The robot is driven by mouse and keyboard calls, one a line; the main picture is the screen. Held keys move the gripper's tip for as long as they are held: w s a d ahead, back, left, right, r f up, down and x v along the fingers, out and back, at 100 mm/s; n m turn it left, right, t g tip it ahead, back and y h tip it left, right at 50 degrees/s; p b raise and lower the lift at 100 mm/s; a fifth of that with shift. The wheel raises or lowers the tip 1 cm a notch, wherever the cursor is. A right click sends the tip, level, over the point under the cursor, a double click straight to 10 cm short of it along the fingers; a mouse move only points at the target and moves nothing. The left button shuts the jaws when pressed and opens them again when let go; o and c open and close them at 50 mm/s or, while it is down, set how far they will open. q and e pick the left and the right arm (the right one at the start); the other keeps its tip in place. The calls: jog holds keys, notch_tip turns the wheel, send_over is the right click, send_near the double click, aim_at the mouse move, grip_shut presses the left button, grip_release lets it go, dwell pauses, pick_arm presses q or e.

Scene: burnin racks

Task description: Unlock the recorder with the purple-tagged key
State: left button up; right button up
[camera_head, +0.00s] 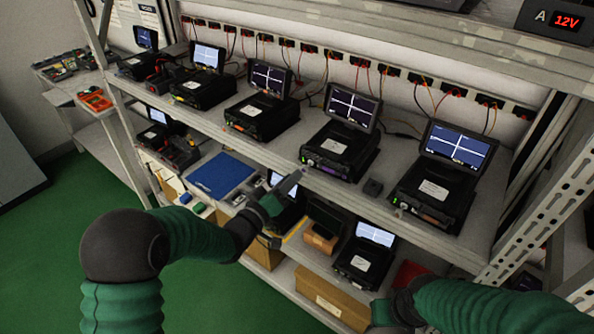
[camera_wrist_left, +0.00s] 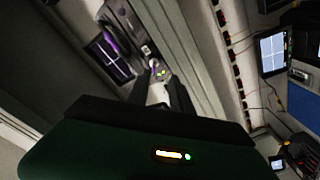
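A black recorder with a raised screen and a purple front strip (camera_head: 325,163) stands on the upper shelf. A green light shows at the left of its front. Its purple-marked front (camera_wrist_left: 110,38) also shows in the left wrist view. My left gripper (camera_head: 291,182) is just below and left of that front in the head view. In the wrist view its two dark fingers (camera_wrist_left: 160,82) point at the front, slightly apart. A small pale thing and a purple spot show between or just beyond them; I cannot tell whether this is the held key. My right gripper (camera_head: 392,310) is low, its fingers unclear.
More recorders line the upper shelf, including one to the right (camera_head: 435,190) and one to the left (camera_head: 262,115). The lower shelf holds a blue mat (camera_head: 220,174), boxes and another recorder (camera_head: 364,262).

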aim_at(306, 167)
pick_arm(q)
jog(key=w+d, duration=0.2)
jog(key=d, duration=0.1)
jog(key=shift+d+r, duration=0.15)
jog(key=shift+d, duration=0.05)
jog(key=c, duration=0.3)
jog(key=shift+a, duration=0.5)
grip_shut()
jog(key=shift+d, duration=0.15)
